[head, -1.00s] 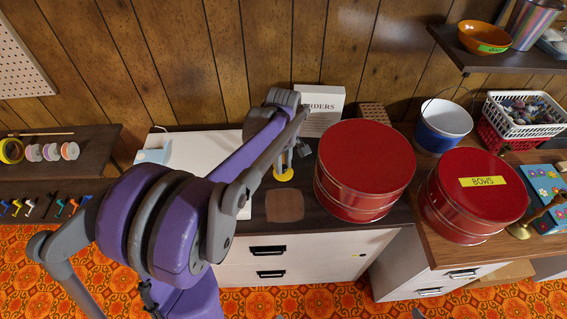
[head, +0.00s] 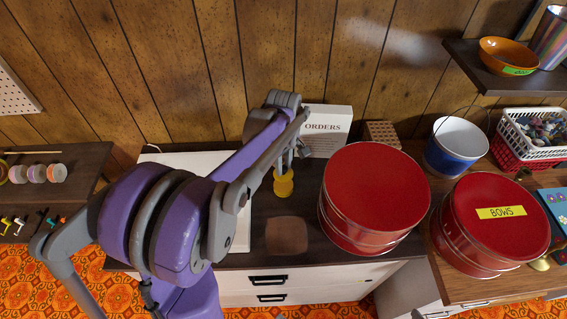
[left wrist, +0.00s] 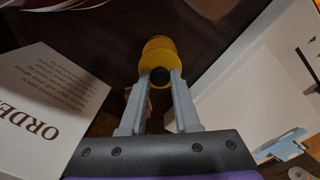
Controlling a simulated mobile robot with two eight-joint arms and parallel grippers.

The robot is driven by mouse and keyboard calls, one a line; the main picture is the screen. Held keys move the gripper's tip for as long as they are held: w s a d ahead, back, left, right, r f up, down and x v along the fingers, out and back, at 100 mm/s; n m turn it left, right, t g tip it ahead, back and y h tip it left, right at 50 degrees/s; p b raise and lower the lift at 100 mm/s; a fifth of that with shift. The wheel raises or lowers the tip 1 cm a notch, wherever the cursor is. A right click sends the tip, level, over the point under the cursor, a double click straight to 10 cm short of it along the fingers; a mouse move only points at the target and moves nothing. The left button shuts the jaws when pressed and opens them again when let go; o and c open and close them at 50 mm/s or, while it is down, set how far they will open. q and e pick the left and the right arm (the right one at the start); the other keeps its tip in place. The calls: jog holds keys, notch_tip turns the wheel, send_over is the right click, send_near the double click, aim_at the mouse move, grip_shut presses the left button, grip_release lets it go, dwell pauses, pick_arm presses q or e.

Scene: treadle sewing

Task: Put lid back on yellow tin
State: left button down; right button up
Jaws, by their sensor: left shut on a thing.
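The small yellow tin (head: 283,187) stands upright on the dark worktop, left of the large red tin. In the left wrist view the tin (left wrist: 158,42) shows beyond my fingertips. My left gripper (head: 291,163) is directly above it. In the left wrist view the gripper (left wrist: 160,78) is shut on a dark round knob at the near face of a yellow piece, which looks like the lid (left wrist: 156,64). The lid is lined up with the tin and very close to it; I cannot tell whether it touches. My right gripper is not in view.
A large red tin (head: 375,195) stands close on the right, with a red "BOWS" tin (head: 497,222) beyond it. A white "ORDERS" box (head: 327,130) stands behind. A brown square patch (head: 287,235) lies in front on clear worktop.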

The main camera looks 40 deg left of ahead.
aim_at(283, 176)
pick_arm(q)
jog(key=shift+f+b, duration=1.6)
jog(key=shift+f, duration=1.1)
jog(key=shift+f, duration=0.15)
jog(key=shift+c, duration=0.4)
grip_release()
dwell(0.4)
jog(key=shift+r+p, duration=2)
jog(key=shift+r, duration=1.55)
